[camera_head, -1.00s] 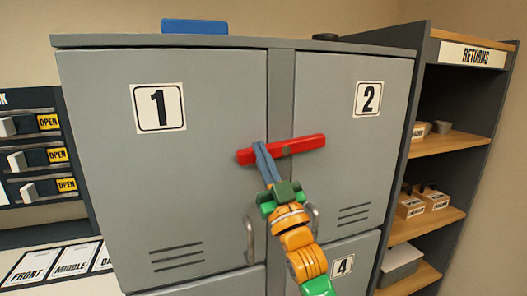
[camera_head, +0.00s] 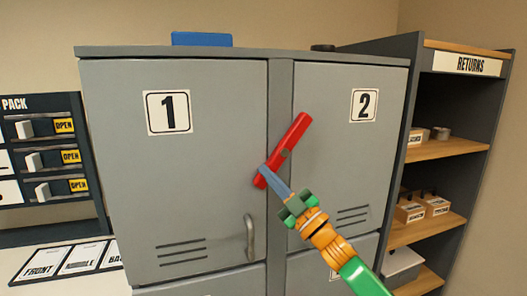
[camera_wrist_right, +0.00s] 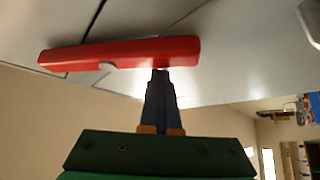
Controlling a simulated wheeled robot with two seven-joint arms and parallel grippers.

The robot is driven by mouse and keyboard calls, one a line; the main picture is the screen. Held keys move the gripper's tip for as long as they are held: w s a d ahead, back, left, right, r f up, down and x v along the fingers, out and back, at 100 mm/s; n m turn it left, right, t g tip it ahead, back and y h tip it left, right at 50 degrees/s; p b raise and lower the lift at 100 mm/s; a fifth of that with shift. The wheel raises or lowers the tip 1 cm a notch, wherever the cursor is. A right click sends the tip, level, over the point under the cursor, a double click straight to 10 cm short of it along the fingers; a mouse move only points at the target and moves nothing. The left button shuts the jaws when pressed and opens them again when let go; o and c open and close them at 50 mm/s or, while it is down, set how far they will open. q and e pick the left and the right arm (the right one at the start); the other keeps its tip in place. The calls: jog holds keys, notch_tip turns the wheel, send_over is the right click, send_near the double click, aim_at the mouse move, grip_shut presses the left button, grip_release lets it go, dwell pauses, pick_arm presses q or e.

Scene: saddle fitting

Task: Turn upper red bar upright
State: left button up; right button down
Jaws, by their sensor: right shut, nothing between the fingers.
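The upper red bar (camera_head: 285,150) sits on a pivot across the seam between locker doors 1 and 2. It is tilted steeply, its top end leaning right and its lower end to the left. My right gripper (camera_head: 264,171) is shut and empty, its fingertips against or very near the bar's lower end. In the right wrist view the red bar (camera_wrist_right: 125,53) spans the upper part, and the shut fingertips (camera_wrist_right: 160,74) meet its lower edge near one end. Whether they touch cannot be told for certain. My left gripper is not in view.
Locker door 1 (camera_head: 200,160) has a handle (camera_head: 250,238) below the bar. Locker door 2 (camera_head: 350,150) is to the right. A returns shelf (camera_head: 445,150) stands at the right. A blue box (camera_head: 202,39) lies on the locker top. A panel of switches (camera_head: 45,158) is at left.

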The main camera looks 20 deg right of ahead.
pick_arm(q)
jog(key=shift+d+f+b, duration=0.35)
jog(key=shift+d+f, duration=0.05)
pick_arm(e)
jog(key=d+f, duration=0.1)
jog(key=d, duration=0.1)
jog(key=shift+w+d+f, duration=0.15)
jog(key=shift+d+f, duration=0.2)
dwell(0.5)
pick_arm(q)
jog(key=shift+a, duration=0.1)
